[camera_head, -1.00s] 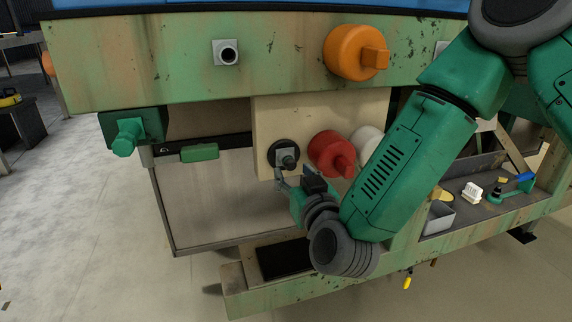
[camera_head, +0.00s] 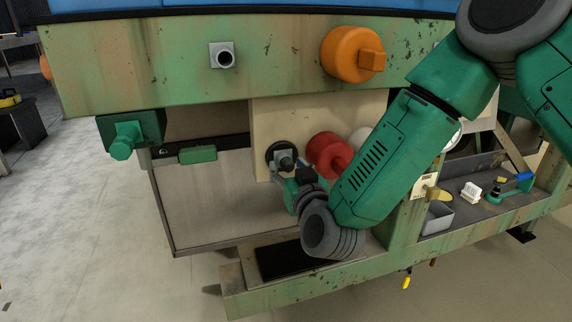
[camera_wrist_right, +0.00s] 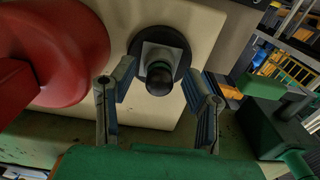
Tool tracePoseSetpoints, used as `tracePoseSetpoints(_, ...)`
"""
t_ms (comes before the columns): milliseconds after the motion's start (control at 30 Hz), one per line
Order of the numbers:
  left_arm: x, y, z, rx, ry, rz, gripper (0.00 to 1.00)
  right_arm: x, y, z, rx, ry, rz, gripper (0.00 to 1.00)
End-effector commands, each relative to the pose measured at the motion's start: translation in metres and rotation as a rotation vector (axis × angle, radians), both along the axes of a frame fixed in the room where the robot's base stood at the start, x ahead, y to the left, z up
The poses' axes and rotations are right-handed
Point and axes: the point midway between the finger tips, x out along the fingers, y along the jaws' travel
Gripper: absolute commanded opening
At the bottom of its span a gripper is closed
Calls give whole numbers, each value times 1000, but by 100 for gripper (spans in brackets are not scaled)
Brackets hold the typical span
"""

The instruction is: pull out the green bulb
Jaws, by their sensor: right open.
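A round dark bulb or knob (camera_wrist_right: 159,78) sits on a pale square plate with a black ring, on the beige panel. In the head view this dark fitting (camera_head: 282,158) is partly covered by my right gripper (camera_head: 288,176). In the wrist view my right gripper (camera_wrist_right: 158,86) is open, its two fingers on either side of the bulb. I see no contact, and the depth between them is unclear. My left gripper is not in view.
A red knob (camera_head: 328,155) is close beside the gripper, with a white round part (camera_head: 358,138) behind it. An orange knob (camera_head: 350,55) is above. A green bar handle (camera_head: 198,154) and green knob (camera_head: 122,140) are to the left. A bench shelf (camera_head: 470,205) holds small parts.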

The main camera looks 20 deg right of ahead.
Motion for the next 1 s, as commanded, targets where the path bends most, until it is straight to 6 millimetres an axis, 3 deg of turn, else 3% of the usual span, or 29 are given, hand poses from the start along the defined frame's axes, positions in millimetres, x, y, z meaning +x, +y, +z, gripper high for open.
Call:
tracePoseSetpoints(767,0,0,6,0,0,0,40,0,1,0,0,0,0,42)
tracePoseSetpoints(900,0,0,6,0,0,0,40,0,1,0,0,0,0,0)
tracePoseSetpoints(967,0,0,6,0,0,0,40,0,1,0,0,0,0,0)
tracePoseSetpoints(1000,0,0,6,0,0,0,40,0,1,0,0,0,1,17)
